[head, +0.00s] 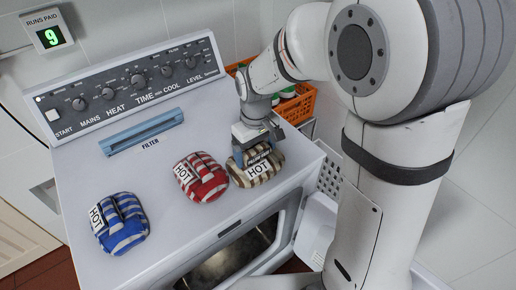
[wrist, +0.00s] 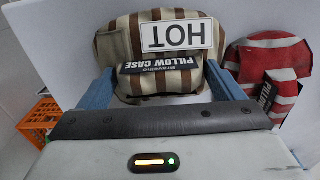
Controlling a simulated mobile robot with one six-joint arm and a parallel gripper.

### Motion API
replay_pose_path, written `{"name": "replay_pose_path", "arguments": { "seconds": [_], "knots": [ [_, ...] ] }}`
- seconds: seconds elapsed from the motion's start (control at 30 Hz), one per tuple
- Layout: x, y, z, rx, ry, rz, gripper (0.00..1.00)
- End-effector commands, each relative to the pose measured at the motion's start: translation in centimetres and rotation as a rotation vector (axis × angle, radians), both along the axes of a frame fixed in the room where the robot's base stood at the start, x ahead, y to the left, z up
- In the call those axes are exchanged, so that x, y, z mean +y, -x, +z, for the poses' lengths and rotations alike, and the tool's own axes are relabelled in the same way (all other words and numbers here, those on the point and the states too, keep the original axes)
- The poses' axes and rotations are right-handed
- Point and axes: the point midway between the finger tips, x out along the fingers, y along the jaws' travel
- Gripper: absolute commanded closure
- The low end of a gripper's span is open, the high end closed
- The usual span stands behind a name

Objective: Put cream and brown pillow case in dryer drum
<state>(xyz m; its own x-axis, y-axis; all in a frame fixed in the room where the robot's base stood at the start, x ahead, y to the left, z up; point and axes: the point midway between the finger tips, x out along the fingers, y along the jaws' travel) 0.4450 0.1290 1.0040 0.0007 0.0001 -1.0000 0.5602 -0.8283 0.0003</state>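The cream and brown striped pillow case (head: 264,181) is a folded bundle with a white HOT tag, at the right of the dryer's top. It also shows in the wrist view (wrist: 158,86) with a dark PILLOW CASE label. My gripper (head: 257,146) is down over its back part. In the wrist view, my blue fingers (wrist: 163,80) stand apart on either side of the bundle, close to its sides. I cannot tell whether they press on it. The dryer drum (head: 235,265) shows as a dark metal opening low in the front.
A red and white bundle (head: 201,177) lies just left, and a blue and white one (head: 119,223) farther left. The control panel (head: 130,85) and blue filter (head: 143,132) are behind. The dryer door (head: 316,230) stands open at right. An orange basket (head: 297,104) stands behind right.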

Motion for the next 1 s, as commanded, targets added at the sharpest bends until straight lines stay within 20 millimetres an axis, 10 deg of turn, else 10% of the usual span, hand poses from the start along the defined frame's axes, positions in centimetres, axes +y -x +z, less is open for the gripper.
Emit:
{"name": "replay_pose_path", "arguments": {
  "seconds": [0.47,1.0],
  "knots": [
    [0.0,-0.1,1.1,-0.003,-0.001,-0.001,0.04],
    [0.0,-0.1,11.3,-0.002,0.000,-0.001,0.04]
  ]
}}
